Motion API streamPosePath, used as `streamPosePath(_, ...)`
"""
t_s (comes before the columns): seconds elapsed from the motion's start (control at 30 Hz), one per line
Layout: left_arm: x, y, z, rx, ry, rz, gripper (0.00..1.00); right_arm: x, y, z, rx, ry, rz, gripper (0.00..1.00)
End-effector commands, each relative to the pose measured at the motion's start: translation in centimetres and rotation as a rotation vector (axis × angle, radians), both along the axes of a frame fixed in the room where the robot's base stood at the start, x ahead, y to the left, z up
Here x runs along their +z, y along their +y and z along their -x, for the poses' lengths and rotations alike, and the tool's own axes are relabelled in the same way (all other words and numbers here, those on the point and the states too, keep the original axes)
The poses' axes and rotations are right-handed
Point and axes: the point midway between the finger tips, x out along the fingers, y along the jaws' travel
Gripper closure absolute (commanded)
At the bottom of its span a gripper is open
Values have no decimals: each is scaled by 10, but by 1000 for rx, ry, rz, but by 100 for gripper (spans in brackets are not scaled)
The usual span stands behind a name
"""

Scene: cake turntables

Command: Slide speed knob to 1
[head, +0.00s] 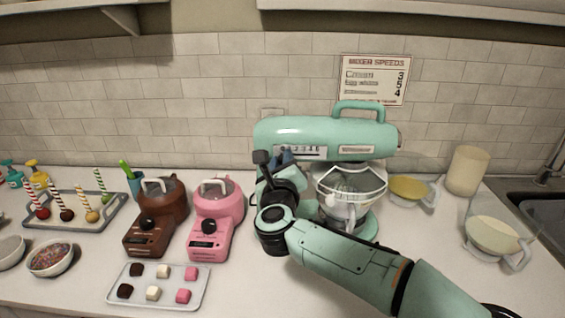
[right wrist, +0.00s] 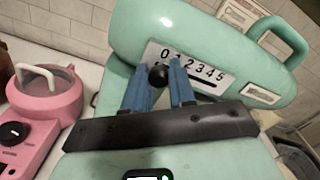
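The mint-green stand mixer (head: 335,136) stands against the wall. Its white speed scale (right wrist: 190,65), numbered 0 to 5, is on the side of the mixer head in the right wrist view. The round black speed knob (right wrist: 158,76) sits at the left end of the scale, just under the 0. In the head view, my right gripper (head: 283,157) is at the left end of the scale. My left gripper is not in view.
A pink machine (head: 213,215) and a brown one (head: 157,215) stand left of the mixer. A tray of cubes (head: 190,303) is in front. The mixer bowl (head: 345,205) hangs under the head. A wall sign (head: 375,79) lists mixer speeds.

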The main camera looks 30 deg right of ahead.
Motion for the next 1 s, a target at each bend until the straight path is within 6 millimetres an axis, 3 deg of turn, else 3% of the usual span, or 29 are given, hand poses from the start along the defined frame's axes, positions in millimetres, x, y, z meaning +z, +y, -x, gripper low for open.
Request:
streamPosePath(0.57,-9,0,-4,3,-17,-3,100,0,-11,7,0,-1,-1,100)
streamPosePath(0.6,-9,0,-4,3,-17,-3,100,0,-11,7,0,-1,-1,66)
streamPosePath(0.67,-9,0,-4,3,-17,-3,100,0,-11,7,0,-1,-1,51)
streamPosePath(1.0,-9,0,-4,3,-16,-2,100,0,-9,9,1,-1,-1,51)
